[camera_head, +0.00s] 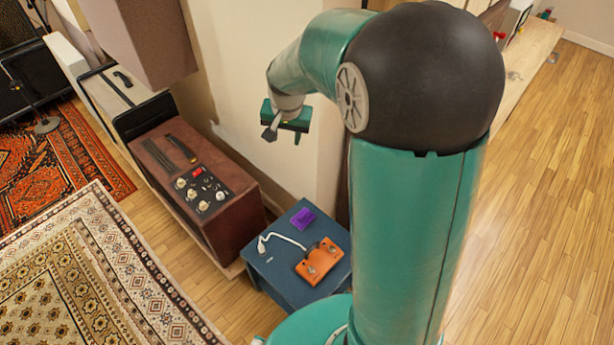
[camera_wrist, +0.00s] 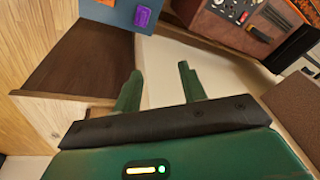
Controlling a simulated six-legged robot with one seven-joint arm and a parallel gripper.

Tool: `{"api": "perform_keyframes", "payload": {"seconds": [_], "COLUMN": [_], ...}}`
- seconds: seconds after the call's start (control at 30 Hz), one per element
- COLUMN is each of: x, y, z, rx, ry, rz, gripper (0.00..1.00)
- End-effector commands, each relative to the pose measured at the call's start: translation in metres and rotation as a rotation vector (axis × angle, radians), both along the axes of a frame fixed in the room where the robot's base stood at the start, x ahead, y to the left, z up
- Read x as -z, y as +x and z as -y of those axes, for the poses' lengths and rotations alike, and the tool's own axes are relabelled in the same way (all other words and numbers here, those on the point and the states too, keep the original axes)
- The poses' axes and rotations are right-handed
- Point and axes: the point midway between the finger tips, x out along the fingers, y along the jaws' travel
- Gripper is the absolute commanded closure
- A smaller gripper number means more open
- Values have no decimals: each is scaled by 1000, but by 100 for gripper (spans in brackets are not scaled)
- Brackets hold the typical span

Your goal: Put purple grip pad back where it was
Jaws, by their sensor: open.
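The purple grip pad (camera_head: 303,218) lies flat on the top of a blue box (camera_head: 268,272), near its far edge. It also shows in the wrist view (camera_wrist: 143,16), at the top of the picture on the blue surface. My gripper (camera_head: 284,138) is up in the air beyond the blue box, higher than the pad and apart from it. In the wrist view my gripper (camera_wrist: 160,82) has its two green fingers spread, with nothing between them.
An orange pedal (camera_head: 318,262) with a white cable (camera_head: 283,238) shares the blue box top. A brown amplifier (camera_head: 190,190) stands to the left of the box. A pale wall (camera_head: 243,75) rises behind. Patterned rugs (camera_head: 90,290) cover the floor at left.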

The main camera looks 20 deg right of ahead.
Motion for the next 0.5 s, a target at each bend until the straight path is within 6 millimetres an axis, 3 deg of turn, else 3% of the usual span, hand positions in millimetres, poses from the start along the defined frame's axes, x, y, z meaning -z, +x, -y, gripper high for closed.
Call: {"api": "perform_keyframes", "payload": {"seconds": [0.03,0.2,0.5], "x": [-20,-67,-118], "y": [-13,-61,-154], "z": [-5,-19,-39], "rx": [-32,-151,-355], "ry": [-9,-42,-109], "rz": [22,69,154], "gripper": [59,59,59]}}
